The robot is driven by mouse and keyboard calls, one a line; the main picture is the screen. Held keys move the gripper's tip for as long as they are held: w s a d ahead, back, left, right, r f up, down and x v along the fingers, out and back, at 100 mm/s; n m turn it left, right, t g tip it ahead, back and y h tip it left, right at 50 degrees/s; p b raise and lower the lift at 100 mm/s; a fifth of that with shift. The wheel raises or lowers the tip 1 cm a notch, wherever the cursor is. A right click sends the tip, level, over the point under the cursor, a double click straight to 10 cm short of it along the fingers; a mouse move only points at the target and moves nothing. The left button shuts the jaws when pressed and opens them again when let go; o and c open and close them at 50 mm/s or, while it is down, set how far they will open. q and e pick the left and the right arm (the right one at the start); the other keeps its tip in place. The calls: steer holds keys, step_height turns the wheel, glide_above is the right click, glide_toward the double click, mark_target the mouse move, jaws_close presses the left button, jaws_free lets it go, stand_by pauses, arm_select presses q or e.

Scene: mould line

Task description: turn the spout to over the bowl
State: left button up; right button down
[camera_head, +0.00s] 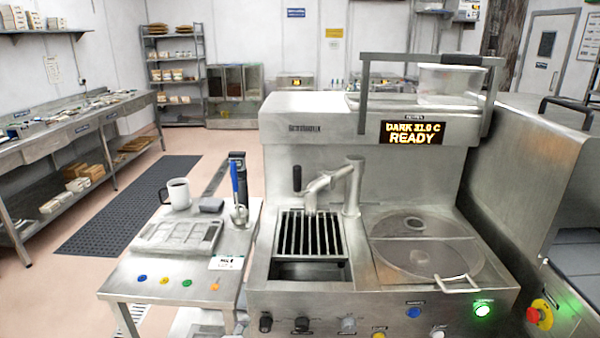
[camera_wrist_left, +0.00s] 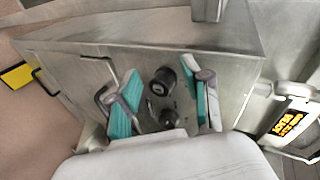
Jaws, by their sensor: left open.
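The metal spout (camera_head: 324,183) reaches left from an upright post (camera_head: 352,190). Its down-turned end is above the black slotted grate (camera_head: 310,238), to the left of the bowl. A black handle (camera_head: 297,179) stands up at the spout's outer end. The round bowl (camera_head: 381,257) is set in the machine top right of the post, under what looks like a clear cover with a front handle (camera_head: 456,284). My left gripper (camera_wrist_left: 165,103) shows only in the left wrist view, with teal pads apart and nothing held. Dark knobs show between and beyond its fingers. My right gripper is not in view.
A side table (camera_head: 160,270) at left holds a mould, a mug (camera_head: 178,194) and a blue-handled tool. A raised bar frame (camera_head: 420,58) and a clear tub (camera_head: 450,84) are above the machine. Front knobs and a red stop button (camera_head: 538,314) line the front edge.

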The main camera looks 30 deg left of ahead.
arm_select(q)
steer(key=shift+m+t+y, duration=0.3)
steer(key=shift+m+t, duration=0.4)
steer(key=shift+t, duration=0.2)
steer(key=r, duration=0.3)
steer(key=w+r, duration=0.1)
steer(key=r, duration=0.2)
steer(key=r+p, duration=0.1)
steer(key=r, duration=0.2)
steer(key=shift+w+r, duration=0.2)
steer(key=shift+w, duration=0.2)
steer(key=m+t+h+p, duration=0.1)
steer(key=m+t+h, duration=0.6)
steer(key=m, duration=2)
glide_toward(294, 176)
steer(key=w+g+h+p, duration=0.1)
steer(key=w, duration=0.2)
steer(key=w+r+g+h+p, duration=0.1)
steer(key=w+p, duration=0.1)
steer(key=w, duration=0.1)
steer(key=w+r+g+h+p, duration=0.1)
steer(key=w, duration=0.3)
steer(key=shift+d, duration=0.25)
steer(key=shift+w+d+f+p, duration=0.1)
steer(key=shift+w+d+p, duration=0.1)
steer(key=shift+w+p, duration=0.25)
steer(key=shift+w, duration=0.1)
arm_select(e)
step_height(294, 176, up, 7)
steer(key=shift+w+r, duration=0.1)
